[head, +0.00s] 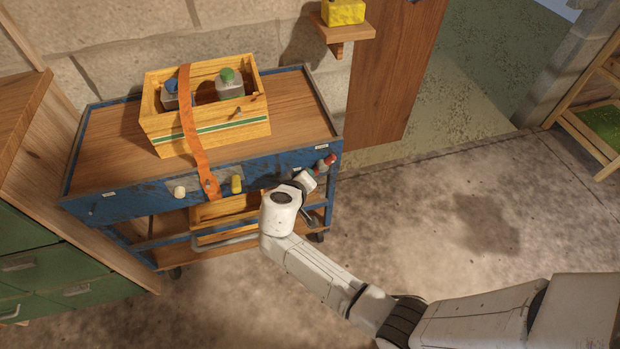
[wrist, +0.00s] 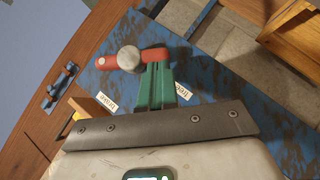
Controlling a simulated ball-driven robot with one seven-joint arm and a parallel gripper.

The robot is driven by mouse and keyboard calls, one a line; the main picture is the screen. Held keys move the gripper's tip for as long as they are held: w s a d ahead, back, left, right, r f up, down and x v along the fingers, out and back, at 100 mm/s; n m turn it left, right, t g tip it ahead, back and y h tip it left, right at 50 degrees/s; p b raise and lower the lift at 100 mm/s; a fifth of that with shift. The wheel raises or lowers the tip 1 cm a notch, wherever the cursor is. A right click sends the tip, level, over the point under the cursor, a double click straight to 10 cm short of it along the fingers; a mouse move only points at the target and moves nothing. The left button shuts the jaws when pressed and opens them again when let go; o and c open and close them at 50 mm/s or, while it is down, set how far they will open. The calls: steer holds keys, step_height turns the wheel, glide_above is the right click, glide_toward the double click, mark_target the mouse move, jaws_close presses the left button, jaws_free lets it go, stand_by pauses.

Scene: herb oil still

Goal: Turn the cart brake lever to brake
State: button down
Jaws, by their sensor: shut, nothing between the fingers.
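The cart brake lever (head: 326,162) is a small red handle at the right end of the blue cart's (head: 130,200) front. In the wrist view the lever (wrist: 106,63) is a red bar with a round grey hub, lying nearly level across the picture. My gripper (wrist: 157,70) is shut and empty, its green fingertips just below the red part right of the hub. I cannot tell whether they touch it. In the head view my gripper (head: 316,175) is partly hidden by my wrist.
A wooden crate (head: 205,130) with bottles stands on the cart, under an orange strap (head: 188,120). A white knob (head: 180,191) and yellow handle (head: 236,184) are on the cart's front. Green drawers (head: 60,265) stand at left. The floor at right is clear.

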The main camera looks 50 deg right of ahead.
steer(key=f+n+h+b, duration=0.1)
steer(key=h+b, duration=0.1)
steer(key=b, duration=0.1)
steer(key=f+n+h+b, duration=0.1)
steer(key=n+h+b, duration=0.1)
steer(key=b, duration=0.2)
steer(key=d+f+n+g+h+b, duration=0.1)
steer(key=f+b, duration=0.1)
steer(key=b, duration=0.1)
steer(key=shift+s+n+h+b, duration=0.3)
steer(key=shift+h, duration=0.1)
steer(key=shift+s+d, duration=0.1)
stand_by(0.3)
